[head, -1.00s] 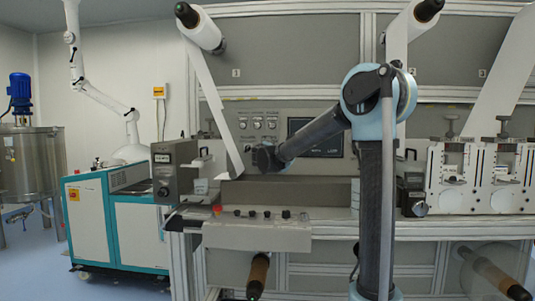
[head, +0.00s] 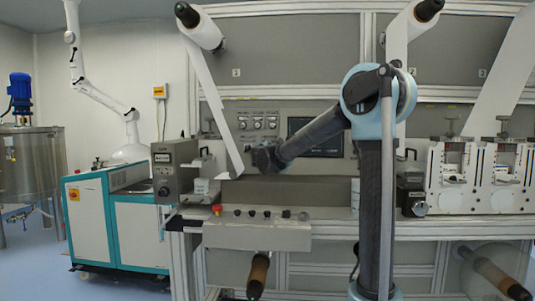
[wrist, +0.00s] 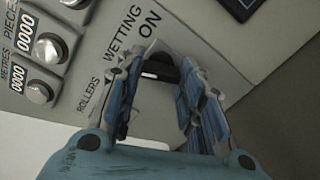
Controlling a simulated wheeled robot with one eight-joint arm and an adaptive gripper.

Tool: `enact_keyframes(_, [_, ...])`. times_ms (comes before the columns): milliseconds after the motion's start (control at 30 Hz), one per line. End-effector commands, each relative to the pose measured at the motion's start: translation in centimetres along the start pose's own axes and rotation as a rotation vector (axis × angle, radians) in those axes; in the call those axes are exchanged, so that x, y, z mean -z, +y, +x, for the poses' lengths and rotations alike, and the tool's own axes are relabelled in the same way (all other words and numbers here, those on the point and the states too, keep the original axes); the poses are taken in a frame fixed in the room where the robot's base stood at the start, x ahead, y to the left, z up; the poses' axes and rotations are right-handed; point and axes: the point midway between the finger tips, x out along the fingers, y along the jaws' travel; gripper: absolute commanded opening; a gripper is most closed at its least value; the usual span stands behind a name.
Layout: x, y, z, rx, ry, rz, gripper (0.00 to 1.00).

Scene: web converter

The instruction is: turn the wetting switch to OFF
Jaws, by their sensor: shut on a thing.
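The wetting switch (wrist: 160,66) is a black knob with a white mark, on a grey panel below the printed words WETTING and ON in the wrist view. My gripper (wrist: 160,84) has its two blue-padded fingers on either side of this knob and is shut on it. The word ROLLERS is printed to the left of the knob. The fingers hide part of the knob and the panel below it, and no OFF label shows. In the head view my gripper (head: 262,158) is at the control panel, and my arm's end hides the switch.
Two metal knobs (wrist: 48,48) with counters reading 0000 sit left of the switch. A dark screen (head: 318,136) is on the panel, partly behind my arm. A white web (head: 207,95) runs down close left of my gripper. A small console (head: 255,235) juts out below.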

Motion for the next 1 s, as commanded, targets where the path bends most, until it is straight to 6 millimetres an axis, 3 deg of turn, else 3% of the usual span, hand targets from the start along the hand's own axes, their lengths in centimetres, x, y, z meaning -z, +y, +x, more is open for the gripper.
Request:
enact_keyframes(333, [0.05, -0.29, -0.11, 0.002, 0.001, -0.118, 0.11])
enact_keyframes(833, [-0.07, -0.33, -0.05, 0.003, -0.001, -0.136, 0.11])
enact_keyframes(867, [-0.07, -0.33, -0.05, 0.003, -0.001, -0.136, 0.39])
enact_keyframes(900, [-0.07, -0.32, -0.04, 0.003, -0.001, -0.136, 0.48])
enact_keyframes(933, [-0.08, -0.3, -0.04, 0.003, -0.001, -0.136, 0.55])
enact_keyframes(1000, [-0.08, -0.25, -0.03, 0.003, -0.001, -0.137, 0.55])
